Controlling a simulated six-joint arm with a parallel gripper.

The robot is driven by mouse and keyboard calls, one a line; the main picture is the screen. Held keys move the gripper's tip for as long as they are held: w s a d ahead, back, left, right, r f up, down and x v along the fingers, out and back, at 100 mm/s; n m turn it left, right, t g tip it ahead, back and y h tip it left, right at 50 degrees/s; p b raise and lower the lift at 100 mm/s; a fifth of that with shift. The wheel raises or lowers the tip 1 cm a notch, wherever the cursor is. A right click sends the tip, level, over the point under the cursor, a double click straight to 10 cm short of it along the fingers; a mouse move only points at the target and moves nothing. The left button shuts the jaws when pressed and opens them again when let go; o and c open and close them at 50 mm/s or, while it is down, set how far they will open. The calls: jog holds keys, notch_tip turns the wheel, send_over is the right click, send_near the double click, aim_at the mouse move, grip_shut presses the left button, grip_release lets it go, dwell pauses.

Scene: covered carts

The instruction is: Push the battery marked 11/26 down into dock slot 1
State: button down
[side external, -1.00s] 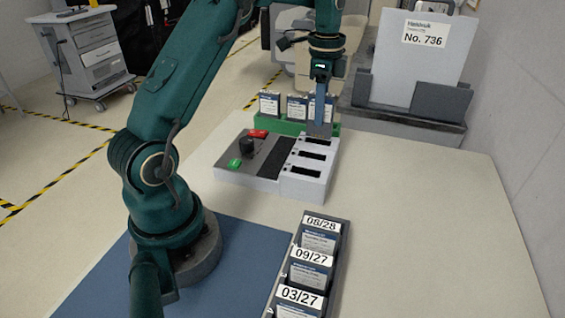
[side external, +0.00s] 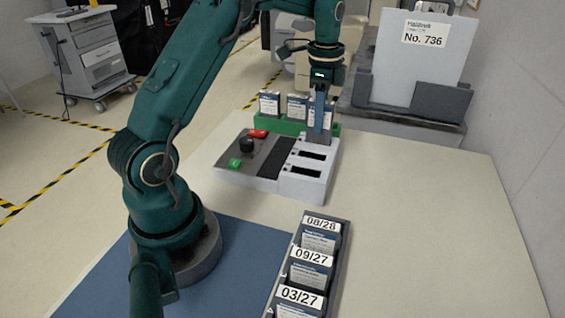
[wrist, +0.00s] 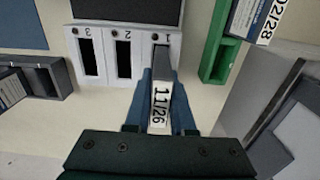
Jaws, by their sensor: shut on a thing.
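The battery marked 11/26 (wrist: 159,103) is upright between the fingers of my gripper (wrist: 163,112), which is shut on it. The side view shows my gripper (side external: 320,108) above the far end of the white dock (side external: 301,184). The battery's lower end is at slot 1, the farthest slot, and hides its opening there. It looks partly in the slot, but the exact depth cannot be told. In the wrist view, slot 2 (wrist: 123,58) and slot 3 (wrist: 90,57) are open and empty, left of slot 1.
A green rack (wrist: 212,50) with several batteries stands just behind the dock. A dark tray (side external: 338,262) holds batteries marked 08/28, 09/27 and 03/27 at the front. A grey panel marked No. 736 (side external: 415,65) stands at the back right. The table's right side is clear.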

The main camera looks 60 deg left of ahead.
aim_at(318, 142)
jog(key=shift+f, duration=1.65)
jog(key=c, duration=0.7)
grip_release()
jog(key=shift+r, duration=2.65)
